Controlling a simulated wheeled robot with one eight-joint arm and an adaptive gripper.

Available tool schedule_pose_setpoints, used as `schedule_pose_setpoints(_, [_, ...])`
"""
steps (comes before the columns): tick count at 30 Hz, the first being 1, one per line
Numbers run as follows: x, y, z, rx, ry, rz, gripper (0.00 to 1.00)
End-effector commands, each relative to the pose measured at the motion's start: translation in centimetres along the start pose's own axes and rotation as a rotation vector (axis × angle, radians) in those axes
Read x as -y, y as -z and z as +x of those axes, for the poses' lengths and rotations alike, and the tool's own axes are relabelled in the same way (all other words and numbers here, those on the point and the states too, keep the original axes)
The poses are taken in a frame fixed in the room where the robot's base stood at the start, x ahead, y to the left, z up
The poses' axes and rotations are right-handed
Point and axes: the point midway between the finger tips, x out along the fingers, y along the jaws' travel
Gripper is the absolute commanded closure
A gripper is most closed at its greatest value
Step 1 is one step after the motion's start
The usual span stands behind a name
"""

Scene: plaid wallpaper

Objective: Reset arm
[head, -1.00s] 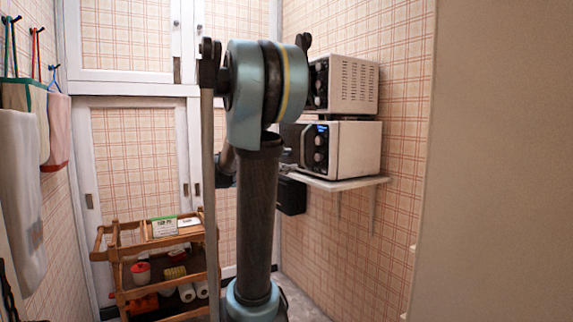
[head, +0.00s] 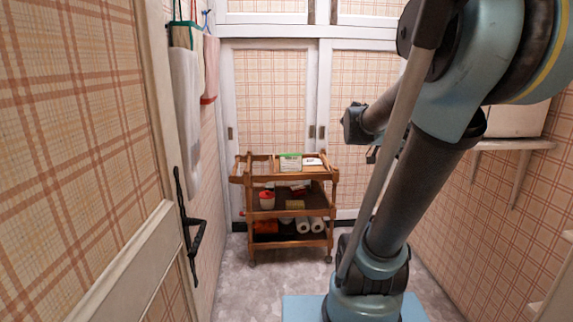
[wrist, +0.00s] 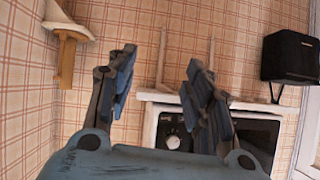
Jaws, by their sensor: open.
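My gripper (wrist: 161,62) shows in the wrist view with its two blue-grey fingers spread apart and nothing between them. In the head view my arm stands at the right, with a dark upright link rising from a blue base to a large blue joint at the top right. A dark end piece of my arm points left in front of the sliding doors; I cannot tell the fingers there.
A wooden cart (head: 286,182) with goods stands at the back. A door (head: 90,150) with a black handle is close on the left. The wrist view shows, upside down, a shelf (wrist: 150,122), a microwave (wrist: 258,135) and a black box (wrist: 290,55). Floor between door and cart is clear.

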Motion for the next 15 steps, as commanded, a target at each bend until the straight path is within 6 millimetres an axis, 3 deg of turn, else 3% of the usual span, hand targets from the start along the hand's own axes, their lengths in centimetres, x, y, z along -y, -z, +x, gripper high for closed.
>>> schedule_pose_setpoints(8, [-5.1, -10.0, -1.7, 0.318, 0.110, -0.466, 0.53])
schedule_pose_setpoints(15, [-8.9, -18.3, -4.7, 0.546, 0.336, -0.851, 0.53])
